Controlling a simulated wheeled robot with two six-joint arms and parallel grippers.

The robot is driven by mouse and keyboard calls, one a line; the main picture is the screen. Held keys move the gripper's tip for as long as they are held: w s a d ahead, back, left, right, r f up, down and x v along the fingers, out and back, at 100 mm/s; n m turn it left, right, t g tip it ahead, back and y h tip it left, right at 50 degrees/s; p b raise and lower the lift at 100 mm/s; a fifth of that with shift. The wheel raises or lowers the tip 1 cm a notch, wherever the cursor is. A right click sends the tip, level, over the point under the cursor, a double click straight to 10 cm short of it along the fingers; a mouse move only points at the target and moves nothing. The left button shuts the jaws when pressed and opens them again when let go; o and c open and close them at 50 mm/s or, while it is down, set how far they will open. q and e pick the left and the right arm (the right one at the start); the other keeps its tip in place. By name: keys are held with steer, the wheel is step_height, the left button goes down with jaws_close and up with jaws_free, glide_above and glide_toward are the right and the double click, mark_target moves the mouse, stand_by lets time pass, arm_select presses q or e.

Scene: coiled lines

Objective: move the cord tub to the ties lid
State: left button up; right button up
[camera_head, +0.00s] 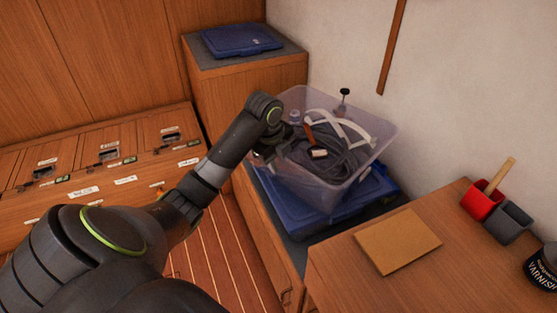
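The cord tub (372,158) is a clear plastic bin holding grey coiled cord (325,155), a white strap or handle and a small orange-brown piece. It is over a blue lid (290,212) on the low dark-topped unit by the wall; I cannot tell whether it rests fully on it. A second blue lid (240,40) lies on the taller cabinet at the back. No lettering shows which is the ties lid. My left gripper (277,147) is at the tub's left wall, its fingertips too dark and overlapped to show their opening. My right gripper is out of view.
A wooden worktop (440,275) at front right carries a tan board (397,241), a red cup (481,200), a grey cup (508,223) and a varnish tin (544,266). Labelled wooden lockers (85,165) line the left. The wall rises close behind the tub.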

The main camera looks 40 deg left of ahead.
arm_select(q)
steer(key=shift+r, duration=0.55)
steer(key=p+v, duration=0.6)
steer(key=v, duration=0.5)
steer(key=shift+r, duration=0.1)
